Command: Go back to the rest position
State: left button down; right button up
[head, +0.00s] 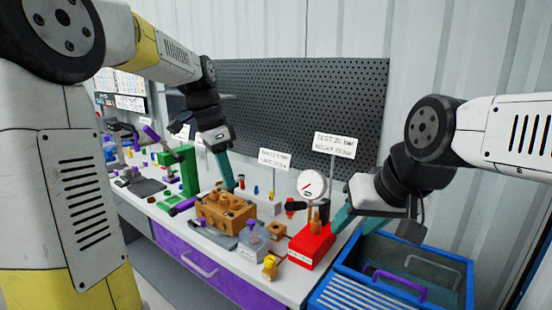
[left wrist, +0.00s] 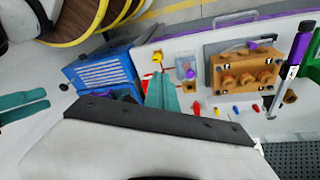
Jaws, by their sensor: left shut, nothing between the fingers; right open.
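My left gripper (head: 228,182) points down above and behind the brown pump block (head: 228,214), its teal fingers together and empty. In the left wrist view its fingers (left wrist: 164,92) show at the edge of the hand, and the pump block (left wrist: 245,70) lies to the right. My right gripper (head: 343,216) is beside the red gauge stand (head: 312,246), over the bench's right end; its teal fingers are partly hidden in the head view. In the left wrist view, two teal fingers (left wrist: 22,105) at the left edge are apart with nothing between them.
A blue crate (head: 463,285) with a purple handle stands at the bench's right end. A pressure gauge (head: 312,185) and sign cards (head: 335,145) rise near my right gripper. A green stand (head: 188,172) is left of the pump block. A black pegboard (head: 300,100) backs the bench.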

pick_arm(q)
jog(key=s+a+f+n+t, duration=0.1)
jog(key=s+n+t, duration=0.5)
jog(key=s+n, duration=0.6)
jog(key=s+a, duration=0.1)
jog(key=s, duration=0.5)
jog(key=shift+a, duration=0.2)
dwell(0.7)
